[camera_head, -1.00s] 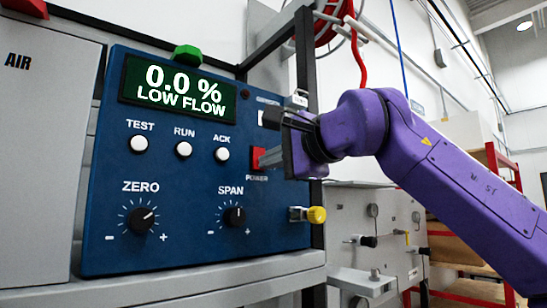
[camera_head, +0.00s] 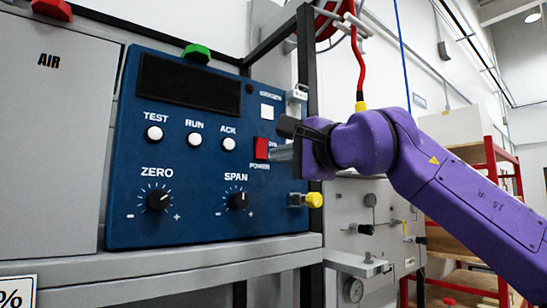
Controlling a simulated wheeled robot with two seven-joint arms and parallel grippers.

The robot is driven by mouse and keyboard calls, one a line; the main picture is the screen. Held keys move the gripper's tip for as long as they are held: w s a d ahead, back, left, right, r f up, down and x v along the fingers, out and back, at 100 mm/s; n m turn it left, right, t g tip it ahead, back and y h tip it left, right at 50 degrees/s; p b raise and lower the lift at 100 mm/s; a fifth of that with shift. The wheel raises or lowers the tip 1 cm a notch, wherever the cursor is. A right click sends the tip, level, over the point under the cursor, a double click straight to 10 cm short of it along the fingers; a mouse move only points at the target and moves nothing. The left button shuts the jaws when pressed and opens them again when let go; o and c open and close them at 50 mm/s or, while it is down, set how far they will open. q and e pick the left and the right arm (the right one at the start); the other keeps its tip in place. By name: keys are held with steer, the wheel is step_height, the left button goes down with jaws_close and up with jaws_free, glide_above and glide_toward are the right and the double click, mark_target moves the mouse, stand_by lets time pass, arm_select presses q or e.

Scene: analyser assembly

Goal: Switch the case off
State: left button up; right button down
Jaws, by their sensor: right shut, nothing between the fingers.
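The case (camera_head: 205,105) is a blue analyser panel on a grey shelf. Its display (camera_head: 190,86) is dark and blank. The red power switch (camera_head: 262,148) sits on the right side of the panel, above the POWER label. My right gripper (camera_head: 272,153) is shut and empty, its fingertips right beside the switch on its right; whether they touch it I cannot tell. My purple right arm comes in from the right. My left gripper is not in view.
White TEST, RUN and ACK buttons and the ZERO (camera_head: 158,201) and SPAN (camera_head: 239,201) knobs are on the panel. A yellow-capped fitting (camera_head: 313,200) sticks out below my gripper. A grey AIR cabinet (camera_head: 55,140) stands at left. A black frame post (camera_head: 308,80) stands behind my gripper.

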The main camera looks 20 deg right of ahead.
steer(key=b+v, duration=0.3)
steer(key=v, duration=0.8)
steer(key=shift+d+f, duration=0.2)
steer(key=shift+d, duration=0.15)
steer(key=shift+a, duration=0.1)
